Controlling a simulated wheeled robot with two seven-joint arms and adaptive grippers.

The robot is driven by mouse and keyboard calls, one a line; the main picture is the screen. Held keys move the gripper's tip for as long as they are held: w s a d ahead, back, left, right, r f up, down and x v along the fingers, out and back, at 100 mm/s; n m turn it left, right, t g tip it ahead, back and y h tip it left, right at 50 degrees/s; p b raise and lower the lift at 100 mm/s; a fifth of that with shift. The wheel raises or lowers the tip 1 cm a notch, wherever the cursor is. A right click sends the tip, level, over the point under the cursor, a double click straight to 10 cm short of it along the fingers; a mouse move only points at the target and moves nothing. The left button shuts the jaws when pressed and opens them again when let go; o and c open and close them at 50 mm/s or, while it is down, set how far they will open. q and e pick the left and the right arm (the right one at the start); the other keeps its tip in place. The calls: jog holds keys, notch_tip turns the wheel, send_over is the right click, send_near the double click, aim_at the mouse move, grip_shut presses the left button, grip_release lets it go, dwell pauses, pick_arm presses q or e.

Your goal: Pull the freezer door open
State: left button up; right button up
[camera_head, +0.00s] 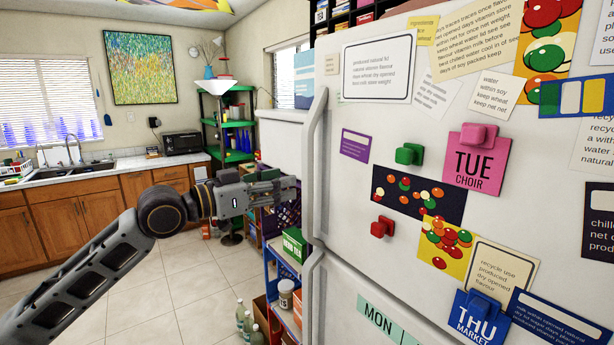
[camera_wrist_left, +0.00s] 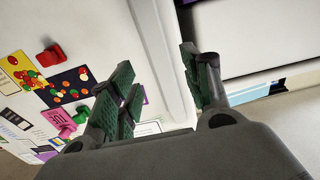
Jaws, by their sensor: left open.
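The white freezer door (camera_head: 350,120) is the upper door of the fridge at the right and looks shut. Its long pale handle (camera_head: 315,140) runs upright along the door's left edge. My left gripper (camera_head: 288,190) is open, level with the lower part of this handle and just left of it. In the left wrist view the handle (camera_wrist_left: 163,50) passes between the open fingers (camera_wrist_left: 160,92) as seen from there. I see no clear contact, and cannot tell how deep it lies between them. My right gripper is in neither view.
The lower fridge door has its own handle (camera_head: 308,300) just below. Magnets and notes cover the doors, including a red magnet (camera_head: 382,227). A low shelf (camera_head: 283,262) with boxes and bottles stands left of the fridge. The tiled floor (camera_head: 190,285) farther left is clear.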

aim_at(304, 179)
pick_arm(q)
jog(key=shift+p+x, duration=0.65)
jog(key=shift+x, duration=3.4)
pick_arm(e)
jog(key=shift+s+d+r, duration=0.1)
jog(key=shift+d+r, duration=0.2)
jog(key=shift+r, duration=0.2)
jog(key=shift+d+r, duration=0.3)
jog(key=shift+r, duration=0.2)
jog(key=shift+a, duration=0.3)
pick_arm(q)
jog(key=shift+c, duration=1.3)
jog(key=c, duration=0.7)
grip_shut()
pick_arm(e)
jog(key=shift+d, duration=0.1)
